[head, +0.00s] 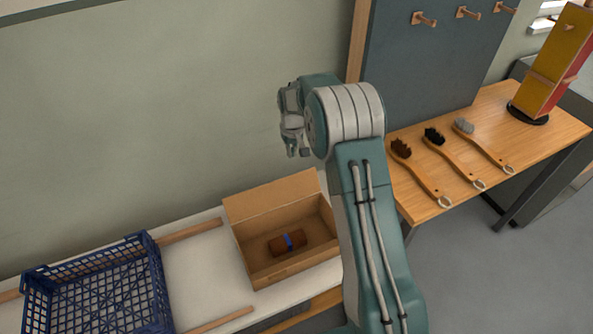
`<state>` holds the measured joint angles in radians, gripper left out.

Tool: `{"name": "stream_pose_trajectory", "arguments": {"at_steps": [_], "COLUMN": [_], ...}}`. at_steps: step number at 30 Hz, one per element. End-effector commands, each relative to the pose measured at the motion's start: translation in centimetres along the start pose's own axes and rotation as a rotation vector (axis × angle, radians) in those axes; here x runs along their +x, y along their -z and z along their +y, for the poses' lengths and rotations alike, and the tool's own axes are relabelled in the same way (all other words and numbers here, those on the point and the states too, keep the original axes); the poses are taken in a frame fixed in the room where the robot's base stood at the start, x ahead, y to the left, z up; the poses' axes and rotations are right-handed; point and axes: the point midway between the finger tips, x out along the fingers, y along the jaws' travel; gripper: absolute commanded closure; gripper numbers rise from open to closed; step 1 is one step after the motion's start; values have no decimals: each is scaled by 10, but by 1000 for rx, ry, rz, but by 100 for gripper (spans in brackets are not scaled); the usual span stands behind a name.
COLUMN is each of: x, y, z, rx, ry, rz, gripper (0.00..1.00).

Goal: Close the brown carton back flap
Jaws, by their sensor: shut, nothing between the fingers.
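The brown carton (262,272) stands open on the white-topped bench, left of my arm. Its back flap (270,197) stands up along the rear edge, leaning back toward the wall. The carton's right end is partly hidden by my arm. A brown roll with a blue band (277,247) lies inside on the carton's floor. My gripper (298,154) is shut and empty. In the picture it is above the flap's upper edge, apart from it.
A blue plastic crate (155,262) stands left of the carton, near wooden strips on the bench (182,285). A wooden table (428,210) at right carries several wood-handled brushes, before a grey board with pegs (425,65). The wall above the carton is bare.

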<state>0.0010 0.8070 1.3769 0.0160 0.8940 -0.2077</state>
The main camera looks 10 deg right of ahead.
Motion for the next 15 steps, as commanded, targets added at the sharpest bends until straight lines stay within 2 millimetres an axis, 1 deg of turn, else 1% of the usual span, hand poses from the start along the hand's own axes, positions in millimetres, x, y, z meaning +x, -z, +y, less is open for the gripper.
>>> {"name": "stream_pose_trajectory", "arguments": {"at_steps": [5, 9, 15], "x": [19, 45, 76], "y": [0, -1, 0], "z": [0, 0, 0], "rx": [0, 0, 0], "ry": [1, 1, 1], "rz": [-3, -5, -2], "gripper": [100, 100, 100]}}
